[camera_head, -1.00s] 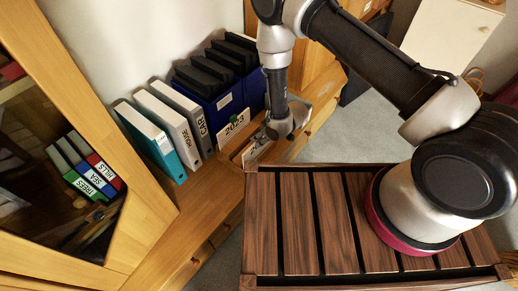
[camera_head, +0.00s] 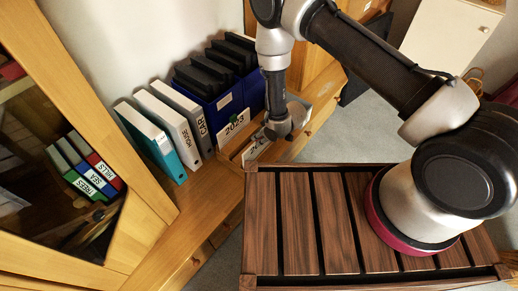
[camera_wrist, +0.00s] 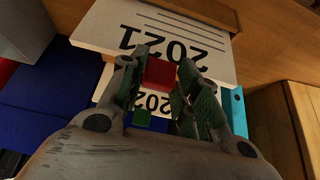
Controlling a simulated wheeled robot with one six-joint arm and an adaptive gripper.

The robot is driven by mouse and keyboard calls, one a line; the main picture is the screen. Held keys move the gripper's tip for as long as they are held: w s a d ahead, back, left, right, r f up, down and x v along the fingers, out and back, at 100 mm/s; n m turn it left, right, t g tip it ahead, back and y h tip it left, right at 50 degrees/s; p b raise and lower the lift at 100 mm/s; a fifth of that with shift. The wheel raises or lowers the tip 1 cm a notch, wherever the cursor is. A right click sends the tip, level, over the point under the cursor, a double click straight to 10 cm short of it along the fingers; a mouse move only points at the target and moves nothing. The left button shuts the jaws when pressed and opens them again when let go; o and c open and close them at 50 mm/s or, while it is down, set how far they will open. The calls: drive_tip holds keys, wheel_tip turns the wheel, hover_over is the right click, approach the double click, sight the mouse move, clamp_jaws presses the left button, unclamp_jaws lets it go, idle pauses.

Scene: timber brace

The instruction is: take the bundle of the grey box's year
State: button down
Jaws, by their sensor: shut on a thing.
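In the wrist view my gripper (camera_wrist: 160,92) is shut on a small red piece (camera_wrist: 160,73) between its fingers. A white bundle (camera_wrist: 110,25) with "2021" upside down lies just beyond it. A second white card (camera_wrist: 112,80) shows part of a number starting "202" behind the fingers; its last digit is hidden. I cannot tell which sheet the red piece belongs to. In the head view my gripper (camera_head: 278,128) is low over the wooden cabinet top, with a white labelled card (camera_head: 257,148) beside it. No grey box can be told for certain.
Blue boxes (camera_head: 225,108) with dark folders stand behind, one with a year label (camera_head: 234,125). Teal, white and grey binders (camera_head: 160,130) stand left of them. A glass-door cabinet (camera_head: 90,190) is at the left. The slatted wooden top (camera_head: 300,225) in front is clear at left.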

drive_tip(key=shift+r, duration=0.2)
wheel_tip(320, 180, up, 11)
drive_tip(key=shift+f, duration=0.2)
idle(1.5)
idle(0.4)
